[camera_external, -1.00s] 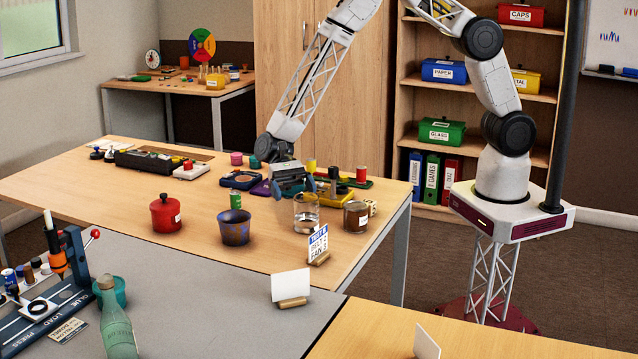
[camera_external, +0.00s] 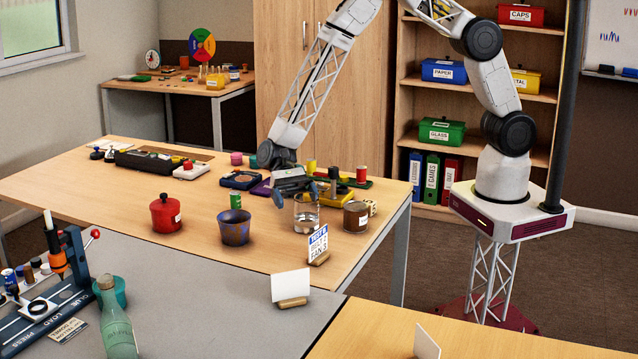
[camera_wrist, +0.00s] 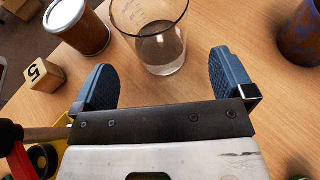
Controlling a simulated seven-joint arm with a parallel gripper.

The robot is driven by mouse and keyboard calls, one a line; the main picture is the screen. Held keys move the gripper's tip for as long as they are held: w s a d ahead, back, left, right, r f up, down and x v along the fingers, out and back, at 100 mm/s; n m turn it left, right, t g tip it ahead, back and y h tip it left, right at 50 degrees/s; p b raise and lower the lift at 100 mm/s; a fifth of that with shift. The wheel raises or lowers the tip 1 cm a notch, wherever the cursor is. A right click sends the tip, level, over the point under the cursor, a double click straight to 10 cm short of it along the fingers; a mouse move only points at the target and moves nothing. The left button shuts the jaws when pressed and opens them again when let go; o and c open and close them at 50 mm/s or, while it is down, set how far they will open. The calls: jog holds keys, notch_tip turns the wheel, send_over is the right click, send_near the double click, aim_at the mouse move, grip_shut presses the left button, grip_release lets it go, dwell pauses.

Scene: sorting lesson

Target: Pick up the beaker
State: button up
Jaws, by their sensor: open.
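The beaker (camera_external: 306,216) is clear glass with a little liquid in the bottom. It stands upright on the wooden table (camera_external: 195,262), near its front right. My gripper (camera_external: 306,190) is right behind the beaker in the outside view, low over the table. In the wrist view the beaker (camera_wrist: 158,48) stands just beyond the blue-grey fingertips of my gripper (camera_wrist: 166,80), roughly centred between them. The fingers are wide apart with nothing between them. The top of the beaker is cut off by the frame edge in the wrist view.
A brown jar (camera_external: 356,217) stands close to the right of the beaker, with a numbered wooden block (camera_external: 371,207) behind it. A blue-brown pot (camera_external: 235,228) and a red lidded pot (camera_external: 166,214) stand to the left. A small sign (camera_external: 318,245) stands in front. Coloured trays lie behind my gripper.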

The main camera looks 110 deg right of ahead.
aim_at(304, 210)
jog(key=shift+a, duration=0.15)
jog(key=shift+x, duration=2.45)
jog(key=shift+s, duration=0.1)
jog(key=shift+c, duration=0.5)
jog(key=c, duration=1)
